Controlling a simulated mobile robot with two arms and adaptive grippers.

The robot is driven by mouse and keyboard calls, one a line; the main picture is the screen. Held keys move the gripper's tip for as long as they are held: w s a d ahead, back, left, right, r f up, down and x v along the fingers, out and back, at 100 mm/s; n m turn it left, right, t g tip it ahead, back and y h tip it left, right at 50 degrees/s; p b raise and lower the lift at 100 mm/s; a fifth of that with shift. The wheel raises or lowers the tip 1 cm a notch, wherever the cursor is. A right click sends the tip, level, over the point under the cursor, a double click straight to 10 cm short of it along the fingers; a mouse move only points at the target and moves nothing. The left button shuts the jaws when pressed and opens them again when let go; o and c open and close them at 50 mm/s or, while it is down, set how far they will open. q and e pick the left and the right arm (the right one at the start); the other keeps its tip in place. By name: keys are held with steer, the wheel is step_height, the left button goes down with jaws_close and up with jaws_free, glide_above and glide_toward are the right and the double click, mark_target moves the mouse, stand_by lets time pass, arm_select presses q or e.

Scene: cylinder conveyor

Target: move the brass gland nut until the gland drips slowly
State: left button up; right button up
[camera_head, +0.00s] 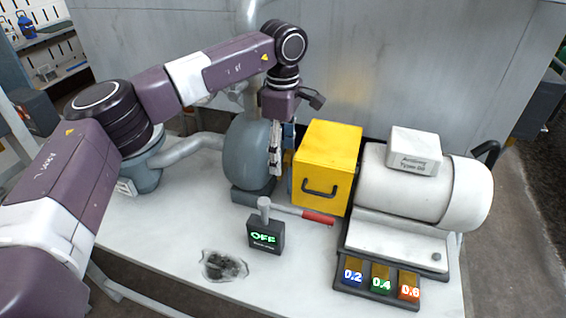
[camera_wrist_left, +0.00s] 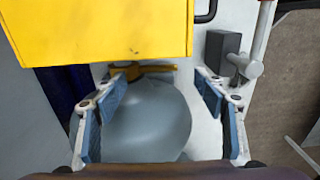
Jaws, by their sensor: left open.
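A brass-coloured part (camera_wrist_left: 148,69), which looks like the gland nut, shows in the left wrist view between the yellow box and the rounded grey pump body (camera_wrist_left: 150,120). Part of it is hidden under the box edge, and I cannot make it out in the head view. My left gripper (camera_head: 277,160) points down beside the pump (camera_head: 246,155), left of the yellow box. In the wrist view its blue-padded fingers (camera_wrist_left: 163,88) are spread wide either side of the pump body, with nothing gripped. No drip can be made out. My right gripper is not in view.
The yellow box (camera_head: 325,165) stands close to the gripper, with a white motor (camera_head: 405,190) right of it.

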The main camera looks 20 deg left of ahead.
mark_target(283, 170)
arm_select(q)
steer(key=shift+w+f, duration=0.1)
steer(key=shift+f, duration=1.85)
